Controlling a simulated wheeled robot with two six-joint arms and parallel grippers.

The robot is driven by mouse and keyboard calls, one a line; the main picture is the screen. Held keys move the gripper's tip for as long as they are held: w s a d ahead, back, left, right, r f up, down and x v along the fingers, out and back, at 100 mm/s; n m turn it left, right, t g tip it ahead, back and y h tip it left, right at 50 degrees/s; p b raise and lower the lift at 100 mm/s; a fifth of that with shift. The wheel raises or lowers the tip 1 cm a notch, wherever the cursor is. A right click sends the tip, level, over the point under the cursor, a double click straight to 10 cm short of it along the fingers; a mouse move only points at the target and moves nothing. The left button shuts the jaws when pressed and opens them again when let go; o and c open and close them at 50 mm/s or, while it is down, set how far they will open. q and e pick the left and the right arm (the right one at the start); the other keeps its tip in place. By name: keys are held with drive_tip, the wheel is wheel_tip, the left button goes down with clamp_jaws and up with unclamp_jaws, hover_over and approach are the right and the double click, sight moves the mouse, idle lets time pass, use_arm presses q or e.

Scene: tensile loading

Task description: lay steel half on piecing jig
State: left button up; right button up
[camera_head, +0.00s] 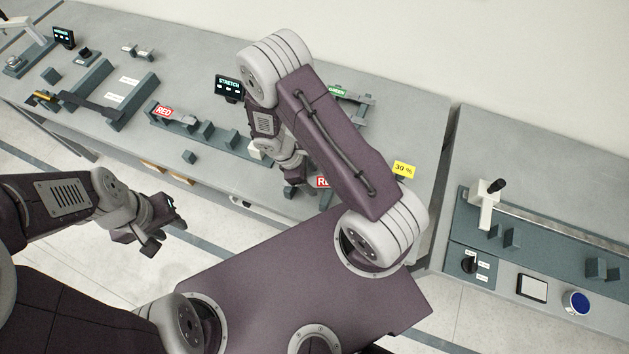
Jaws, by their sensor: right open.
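My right gripper (298,190) is open, pointing down over the front edge of the grey bench; its arm crosses the middle of the view and hides part of the bench there. My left gripper (164,239) hangs in front of the bench, over the floor, with its two fingers apart and nothing seen between them. I cannot make out the steel half for sure. A dark slotted fixture (112,112) with a long bar stands on the left part of the bench; I cannot tell whether it is the piecing jig.
A long fixture with a red sign (164,111) lies mid-bench; a small dark block (190,157) is before it. A STRETCH display (229,87) stands behind. A yellow 30 % sign (403,170) is at the right. A second bench carries a long rig (540,243) and blue button (577,302).

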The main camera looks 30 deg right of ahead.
sight(310, 181)
clamp_jaws()
idle(0.3)
drive_tip(key=shift+r+p, duration=0.35)
drive_tip(key=shift+r, duration=0.05)
drive_tip(key=shift+w+r, duration=0.1)
drive_tip(key=shift+r, duration=0.3)
wheel_tip(310, 181, up, 3)
drive_tip(key=shift+r+b, duration=0.1)
drive_tip(key=shift+b, duration=0.4)
drive_tip(key=s+a+r, duration=0.2)
drive_tip(key=s+r, duration=0.1)
drive_tip(key=s, duration=0.2)
drive_tip(key=s+a+r+b, duration=0.1)
drive_tip(key=s+a+r, duration=0.2)
drive_tip(key=s, duration=0.2)
drive_tip(key=shift+s+r, duration=0.35)
drive_tip(key=shift+s, duration=0.05)
